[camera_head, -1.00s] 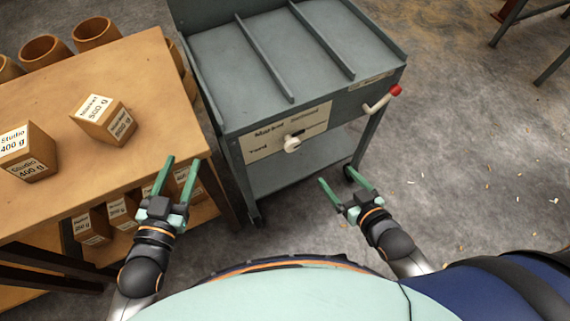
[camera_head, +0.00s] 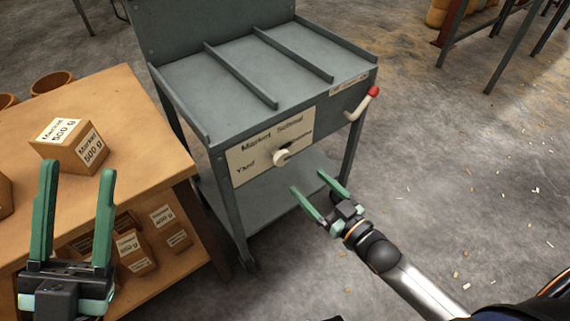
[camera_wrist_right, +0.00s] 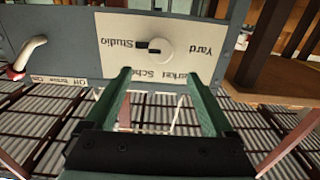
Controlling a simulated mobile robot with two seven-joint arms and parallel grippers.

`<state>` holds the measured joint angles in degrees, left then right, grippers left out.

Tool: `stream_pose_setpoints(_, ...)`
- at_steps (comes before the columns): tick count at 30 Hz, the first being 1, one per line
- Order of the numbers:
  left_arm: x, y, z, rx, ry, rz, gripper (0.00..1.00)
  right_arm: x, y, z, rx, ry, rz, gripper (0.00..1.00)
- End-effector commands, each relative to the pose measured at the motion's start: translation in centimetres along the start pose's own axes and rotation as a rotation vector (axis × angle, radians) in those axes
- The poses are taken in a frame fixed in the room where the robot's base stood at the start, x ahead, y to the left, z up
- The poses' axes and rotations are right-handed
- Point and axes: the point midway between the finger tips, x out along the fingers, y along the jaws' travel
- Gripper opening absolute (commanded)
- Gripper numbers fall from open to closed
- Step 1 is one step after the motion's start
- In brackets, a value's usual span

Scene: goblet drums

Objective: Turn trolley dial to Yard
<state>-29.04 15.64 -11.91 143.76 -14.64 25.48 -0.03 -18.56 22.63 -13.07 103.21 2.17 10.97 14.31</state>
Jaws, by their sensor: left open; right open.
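The grey trolley (camera_head: 262,70) stands ahead with a cream dial plate (camera_head: 240,165) on its front. The pale round dial (camera_head: 282,156) is at the plate's middle. In the right wrist view, upside down, the dial (camera_wrist_right: 158,52) has a dark pointer on its Studio side, away from Yard. My right gripper (camera_head: 307,180) is open and empty, just below and in front of the dial, apart from it. My left gripper (camera_head: 78,168) is open and empty by the wooden table.
A wooden table (camera_head: 120,100) at left carries labelled weight blocks (camera_head: 72,145), with more blocks on its lower shelf. A red-tipped brake handle (camera_head: 366,102) sticks out at the trolley's right. The floor (camera_head: 450,190) at right is clear apart from scattered chips.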

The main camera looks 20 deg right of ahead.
Motion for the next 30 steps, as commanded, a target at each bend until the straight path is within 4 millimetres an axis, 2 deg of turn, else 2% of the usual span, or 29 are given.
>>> stream_pose_setpoints(1, -0.3, 0.2, 0.1, 0.0, 0.01, 0.002, 0.52, 1.1, 0.0, 0.2, 0.0, 0.004, 0.0, 0.88)
stream_pose_setpoints(9, -1.3, 0.8, 1.2, -0.025, 0.001, 0.002, 0.52, 6.2, 0.0, 0.2, -0.001, 0.002, 0.0, 0.88)
stream_pose_setpoints(15, -1.8, 1.1, 1.7, -0.037, -0.002, 0.003, 0.52, 8.8, 0.0, 0.2, 0.0, 0.0, 0.0, 0.88)
stream_pose_setpoints(21, -1.9, 1.2, 1.8, -0.042, -0.003, 0.002, 0.52, 10.0, -0.1, 0.1, 0.001, -0.002, 0.0, 0.88)
stream_pose_setpoints(30, -1.9, 1.2, 1.8, -0.045, -0.003, 0.002, 0.52, 10.1, -0.1, 0.1, 0.001, -0.003, 0.0, 0.86)
